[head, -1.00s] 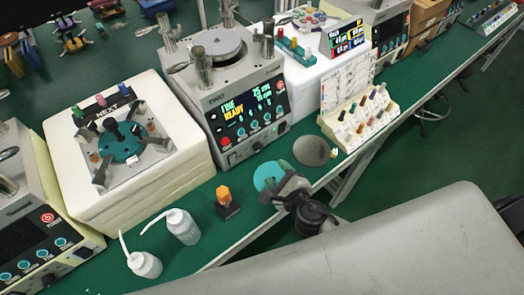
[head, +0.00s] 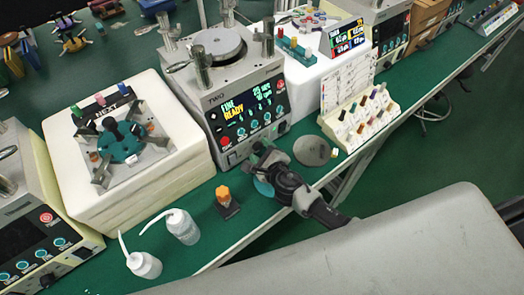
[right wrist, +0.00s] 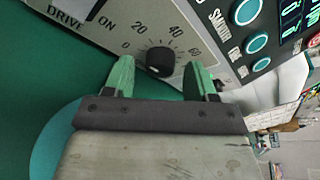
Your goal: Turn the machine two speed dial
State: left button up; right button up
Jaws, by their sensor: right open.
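Machine two (head: 205,100) is the grey machine marked TWO, with a lit screen (head: 245,105) reading FINE and READY. Its speed dial (right wrist: 160,61) is a small black knob on the lower front panel, with printed numbers from 0 to 60 around it and ON and DRIVE at the left. My right gripper (head: 264,158) is at this panel's lower edge. In the right wrist view its green fingers (right wrist: 161,68) are open, one on each side of the dial, with gaps between. In the head view the gripper largely hides the dial. My left gripper is not in view.
A teal disc (head: 263,187) lies partly under my right gripper, and a grey disc (head: 312,150) lies to its right. An orange-topped item (head: 225,198) and two white bottles (head: 183,228) stand to the left. A rack of coloured pegs (head: 362,118) stands to the right.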

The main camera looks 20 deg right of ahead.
jog(key=shift+c, duration=0.4)
jog(key=c, duration=0.8)
jog(key=shift+r, duration=0.1)
